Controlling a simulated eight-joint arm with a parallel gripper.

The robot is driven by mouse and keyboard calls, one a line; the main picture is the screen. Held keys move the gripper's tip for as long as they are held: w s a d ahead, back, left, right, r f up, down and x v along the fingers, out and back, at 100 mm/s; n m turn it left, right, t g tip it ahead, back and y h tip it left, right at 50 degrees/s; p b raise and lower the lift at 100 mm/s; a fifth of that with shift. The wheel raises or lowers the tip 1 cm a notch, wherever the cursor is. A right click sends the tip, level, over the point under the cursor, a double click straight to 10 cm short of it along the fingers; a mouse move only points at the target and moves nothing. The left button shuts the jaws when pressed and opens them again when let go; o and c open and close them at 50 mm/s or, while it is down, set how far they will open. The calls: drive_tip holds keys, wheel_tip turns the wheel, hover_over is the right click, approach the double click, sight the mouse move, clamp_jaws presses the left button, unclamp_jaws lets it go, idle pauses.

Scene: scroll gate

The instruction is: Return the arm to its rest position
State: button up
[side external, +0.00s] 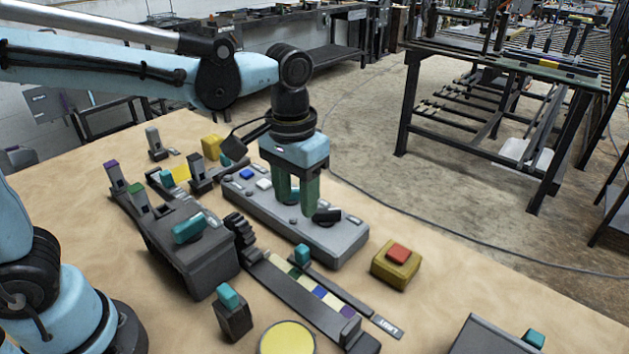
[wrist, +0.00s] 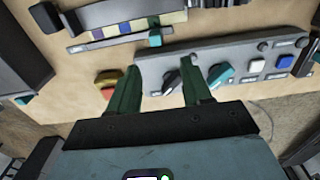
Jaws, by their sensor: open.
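My gripper (side external: 296,206) hangs pointing down over the long grey control panel (side external: 345,246) in the side view. Its two green fingers are apart with nothing held between them. In the wrist view, my gripper (wrist: 161,75) has a finger on each side of the panel's black knob (wrist: 171,82). In the side view the black knob (side external: 327,215) shows just right of the nearer finger. I cannot tell whether the fingers touch it. A teal knob (wrist: 220,76) is beside the right finger in the wrist view.
A yellow box with a red button (side external: 397,258) stands right of the panel. A slider rail with coloured bands (side external: 305,285), a dark box with a teal handle (side external: 190,250) and upright levers crowd the left and front. The table's right strip is mostly clear.

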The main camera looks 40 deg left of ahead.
drive_tip(key=s+a+t, duration=0.1)
drive_tip(key=a+t, duration=0.1)
drive_tip(key=a, duration=0.1)
drive_tip(key=s+a+t, duration=0.1)
drive_tip(key=s+a, duration=0.1)
drive_tip(key=a, duration=0.1)
drive_tip(key=s+a+t, duration=0.1)
drive_tip(key=a+t, duration=0.1)
drive_tip(key=shift+s+a+t, duration=0.3)
drive_tip(key=shift+a, duration=0.1)
drive_tip(key=shift+s+a+f+t, duration=0.25)
drive_tip(key=shift+s+a+t, duration=0.15)
drive_tip(key=shift+a+t, duration=0.3)
drive_tip(key=shift+c, duration=0.4)
idle(0.6)
